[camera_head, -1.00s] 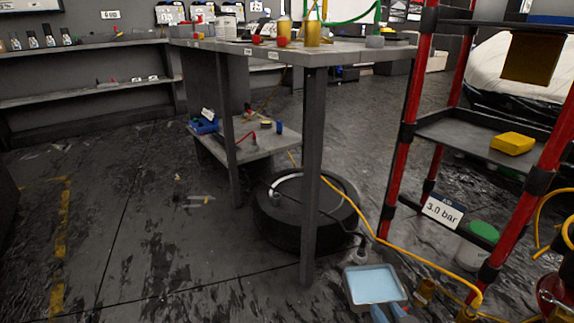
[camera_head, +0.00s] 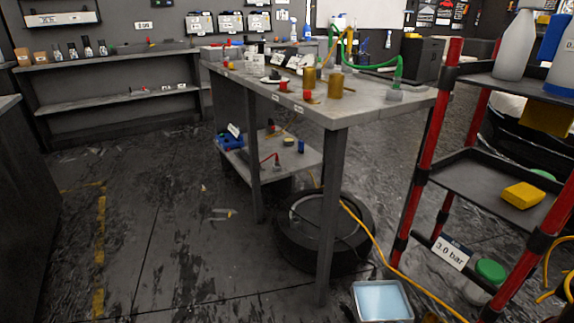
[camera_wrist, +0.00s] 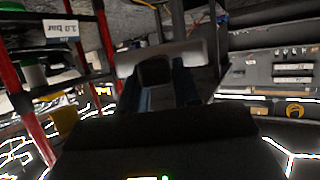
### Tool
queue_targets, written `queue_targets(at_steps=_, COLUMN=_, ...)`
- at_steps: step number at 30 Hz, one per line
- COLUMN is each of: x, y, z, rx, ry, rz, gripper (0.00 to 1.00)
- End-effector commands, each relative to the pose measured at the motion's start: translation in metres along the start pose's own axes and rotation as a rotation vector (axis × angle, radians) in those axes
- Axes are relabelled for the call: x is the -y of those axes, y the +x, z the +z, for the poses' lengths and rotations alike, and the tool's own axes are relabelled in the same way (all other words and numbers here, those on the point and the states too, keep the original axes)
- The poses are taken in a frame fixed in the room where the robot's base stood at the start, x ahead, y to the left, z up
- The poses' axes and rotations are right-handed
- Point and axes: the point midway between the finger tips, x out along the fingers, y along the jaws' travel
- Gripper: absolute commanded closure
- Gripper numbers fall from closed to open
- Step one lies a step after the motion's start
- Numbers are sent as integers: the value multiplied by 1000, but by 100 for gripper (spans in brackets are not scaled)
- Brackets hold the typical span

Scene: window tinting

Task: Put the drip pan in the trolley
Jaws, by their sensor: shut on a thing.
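The drip pan (camera_head: 382,301) is a shallow, light-rimmed tray with a pale blue inside, at the bottom edge of the head view. In the wrist view, its pale side (camera_wrist: 190,54) shows beyond the fingers. My gripper (camera_wrist: 163,76) has blue fingers and is shut on the pan's edge; in the head view it is mostly out of the picture. The trolley (camera_head: 433,148) has red posts and dark shelves and stands at the right, apart from the pan. Its red posts also show at the left of the wrist view (camera_wrist: 105,40).
A yellow block (camera_head: 522,195) lies on the trolley's middle shelf; white bottles (camera_head: 514,45) stand on top. A grey workbench (camera_head: 345,108) stands left of the trolley, with a tyre (camera_head: 290,245) beneath. A yellow hose (camera_head: 372,237) crosses the floor. Open floor lies at left.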

Motion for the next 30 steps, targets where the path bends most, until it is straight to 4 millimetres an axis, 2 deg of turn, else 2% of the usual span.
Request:
queue_targets(at_steps=1, x=0, y=-8, z=-18, rx=1, ry=0, rz=0, gripper=100)
queue_targets(at_steps=15, x=-1, y=-42, z=-76, rx=1, ry=0, rz=2, gripper=100)
queue_targets(at_steps=21, x=-1, y=-52, z=-90, rx=0, ry=0, rz=4, gripper=100)
queue_targets(at_steps=30, x=-1, y=-55, z=-94, rx=-1, ry=-2, rz=4, gripper=100)
